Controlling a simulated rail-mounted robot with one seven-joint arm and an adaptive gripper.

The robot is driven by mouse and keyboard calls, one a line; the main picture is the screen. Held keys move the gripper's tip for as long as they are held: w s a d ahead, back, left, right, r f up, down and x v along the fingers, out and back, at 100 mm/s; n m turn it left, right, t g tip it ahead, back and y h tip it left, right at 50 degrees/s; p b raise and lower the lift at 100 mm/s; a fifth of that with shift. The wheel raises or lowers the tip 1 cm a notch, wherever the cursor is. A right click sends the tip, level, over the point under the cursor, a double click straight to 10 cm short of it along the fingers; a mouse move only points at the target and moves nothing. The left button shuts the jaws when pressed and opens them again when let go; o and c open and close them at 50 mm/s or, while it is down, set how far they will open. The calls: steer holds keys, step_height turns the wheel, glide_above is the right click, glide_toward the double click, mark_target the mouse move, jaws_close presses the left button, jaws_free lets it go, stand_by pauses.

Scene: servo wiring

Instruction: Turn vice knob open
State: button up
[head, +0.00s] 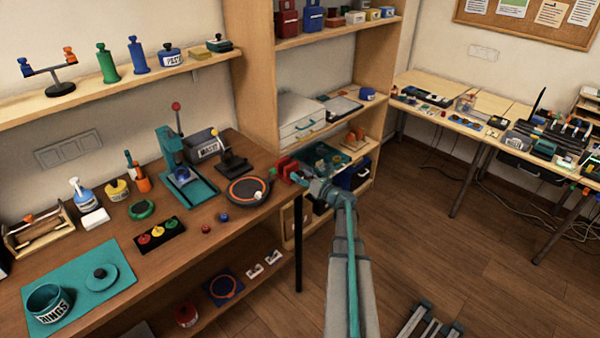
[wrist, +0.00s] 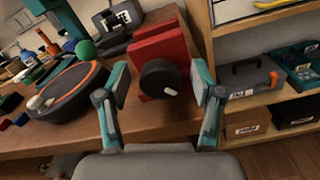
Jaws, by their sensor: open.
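The vice is a red block-shaped body (wrist: 156,48) at the right end of the brown workbench in the wrist view. Its round black knob (wrist: 159,79) faces my camera and carries a small white mark low on its right side. In the head view the red vice (head: 285,168) shows at the bench's right corner, partly behind my arm. My gripper (wrist: 160,84) is open, with one teal-and-grey finger on each side of the knob in the picture. I cannot tell whether either finger touches it. In the head view my gripper (head: 299,181) is small beside the vice.
A round black device with an orange ring (head: 248,191) stands left of the vice, with a green ball (wrist: 85,48) nearby. A wooden shelf unit (wrist: 204,35) stands close on the right; a grey toolbox (wrist: 245,80) sits on it.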

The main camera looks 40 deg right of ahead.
steer(key=shift+w, duration=0.5)
steer(key=c, duration=1.2)
steer(key=shift+o, duration=0.2)
steer(key=shift+f, duration=0.1)
steer(key=shift+f+n+b, duration=0.1)
steer(key=shift+n+b, duration=0.2)
steer(key=shift+b, duration=0.5)
steer(key=shift+a+f+n+b, duration=0.15)
steer(key=shift+n+b, duration=0.35)
steer(key=shift+b, duration=0.75)
steer(key=n+b, duration=0.3)
steer(key=b, duration=0.3)
steer(key=shift+f, duration=0.1)
steer(key=n+b, duration=0.3)
steer(key=b, duration=0.2)
steer(key=shift+n, duration=0.4)
steer(key=n+b, duration=0.2)
steer(key=b, duration=0.1)
steer(key=shift+a+r, duration=0.1)
steer(key=shift+r, duration=0.2)
